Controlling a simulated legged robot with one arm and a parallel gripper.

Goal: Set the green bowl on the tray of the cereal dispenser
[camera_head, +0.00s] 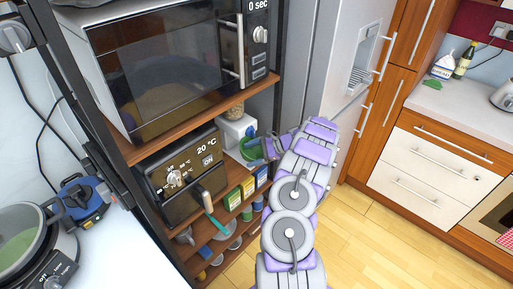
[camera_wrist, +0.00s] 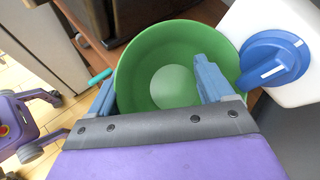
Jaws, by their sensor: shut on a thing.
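The green bowl (camera_head: 250,149) is at my gripper (camera_head: 262,147), in front of the white cereal dispenser (camera_head: 236,131) on the shelf. In the wrist view, the bowl (camera_wrist: 172,88) opens toward the camera and looks empty.
A toaster oven (camera_head: 180,175) stands left of the dispenser on the same shelf. A microwave (camera_head: 175,65) sits on the shelf above. The fridge (camera_head: 335,70) is to the right. Boxes (camera_head: 248,187) stand on the shelf below.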

